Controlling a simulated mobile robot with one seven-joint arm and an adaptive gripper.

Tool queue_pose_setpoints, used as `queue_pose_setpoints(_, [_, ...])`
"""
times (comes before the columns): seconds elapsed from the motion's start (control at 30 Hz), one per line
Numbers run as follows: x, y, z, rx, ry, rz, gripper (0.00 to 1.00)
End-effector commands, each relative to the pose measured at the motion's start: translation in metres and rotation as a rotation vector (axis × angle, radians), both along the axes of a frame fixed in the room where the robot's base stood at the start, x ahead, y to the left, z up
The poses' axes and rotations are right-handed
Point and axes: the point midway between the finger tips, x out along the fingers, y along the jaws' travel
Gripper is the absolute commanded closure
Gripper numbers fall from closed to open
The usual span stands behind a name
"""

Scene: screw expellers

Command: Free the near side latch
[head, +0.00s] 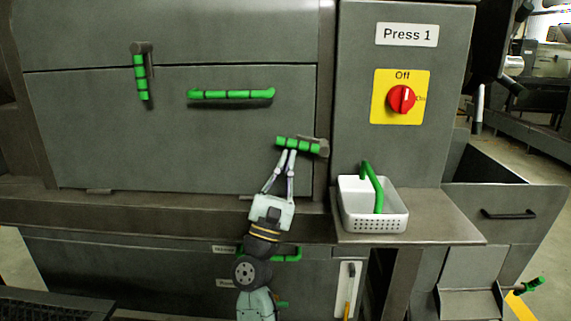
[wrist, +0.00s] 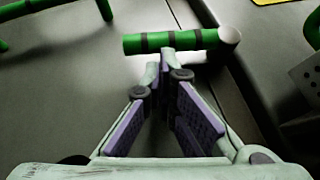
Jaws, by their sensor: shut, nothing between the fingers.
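The near side latch (head: 296,143) is a green handle with dark bands on a grey pivot at the right edge of the grey press panel. It lies nearly level, its free end pointing left. In the wrist view the latch (wrist: 150,42) crosses just beyond my fingertips. A second green latch (head: 141,78) hangs upright at the panel's left, and a green bar handle (head: 231,94) lies between them. My gripper (head: 288,153) is shut and empty, with its fingertips at the underside of the near latch; I cannot tell whether they touch it.
A white perforated basket (head: 374,222) with a green handle stands on a grey shelf (head: 440,226) to the right of my gripper. Above it are a red knob (head: 401,99) on a yellow plate and the Press 1 label (head: 407,34). The panel left of my gripper is clear.

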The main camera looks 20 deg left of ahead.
Motion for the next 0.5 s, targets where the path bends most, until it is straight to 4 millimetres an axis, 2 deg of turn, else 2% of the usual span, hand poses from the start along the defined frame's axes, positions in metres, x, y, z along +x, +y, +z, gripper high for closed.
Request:
queue_pose_setpoints(0.03, [0.001,0.003,0.009,0.040,0.009,0.005,1.00])
queue_pose_setpoints(0.5, [0.003,0.004,0.040,0.474,0.132,0.006,1.00])
